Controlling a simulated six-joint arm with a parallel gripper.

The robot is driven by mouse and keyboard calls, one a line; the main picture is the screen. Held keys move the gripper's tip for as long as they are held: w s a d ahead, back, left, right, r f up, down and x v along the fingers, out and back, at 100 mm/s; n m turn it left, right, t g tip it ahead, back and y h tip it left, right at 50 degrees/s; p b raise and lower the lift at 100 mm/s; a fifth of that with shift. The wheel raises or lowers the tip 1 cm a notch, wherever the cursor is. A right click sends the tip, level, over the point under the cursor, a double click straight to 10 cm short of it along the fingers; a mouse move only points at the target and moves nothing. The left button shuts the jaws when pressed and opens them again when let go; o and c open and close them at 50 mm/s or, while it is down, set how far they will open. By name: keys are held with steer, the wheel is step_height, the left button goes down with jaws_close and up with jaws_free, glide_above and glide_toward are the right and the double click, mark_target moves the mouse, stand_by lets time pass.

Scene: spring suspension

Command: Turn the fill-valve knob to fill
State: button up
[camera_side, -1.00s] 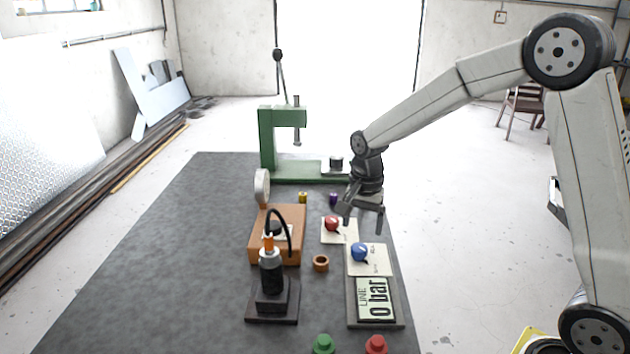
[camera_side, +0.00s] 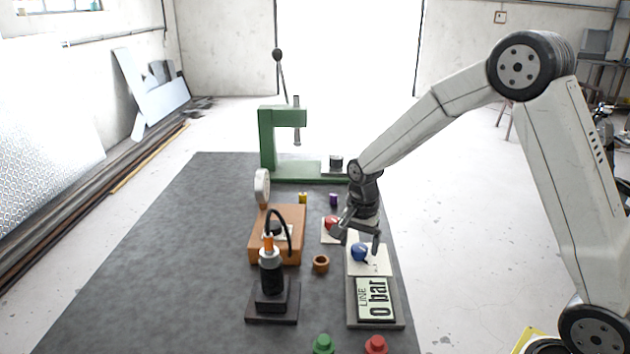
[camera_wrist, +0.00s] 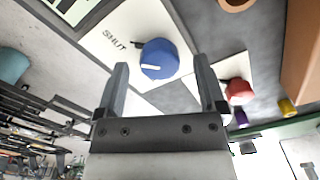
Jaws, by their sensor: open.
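A blue knob (camera_side: 359,252) sits on a pale plate (camera_side: 381,264) near the table's right side. In the wrist view the blue knob (camera_wrist: 158,58) has a white pointer mark, and its plate (camera_wrist: 110,32) reads "SHUT". A red knob (camera_side: 331,222) sits on another pale plate behind it; it also shows in the wrist view (camera_wrist: 238,91). I cannot read which knob is the fill valve. My gripper (camera_side: 357,243) is open and empty, just above and behind the blue knob. In the wrist view the knob appears between and beyond the fingertips (camera_wrist: 161,65). Contact is not visible.
A display (camera_side: 376,299) reading "LINE 0 bar" stands in front of the blue knob's plate. A copper-coloured ring (camera_side: 321,263), an orange-brown block (camera_side: 260,252) and a black fixture (camera_side: 272,297) lie to the left. A green press (camera_side: 268,150) stands behind. The table's left is clear.

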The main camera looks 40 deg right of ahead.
steer(key=shift+f, duration=0.9)
jaws_close()
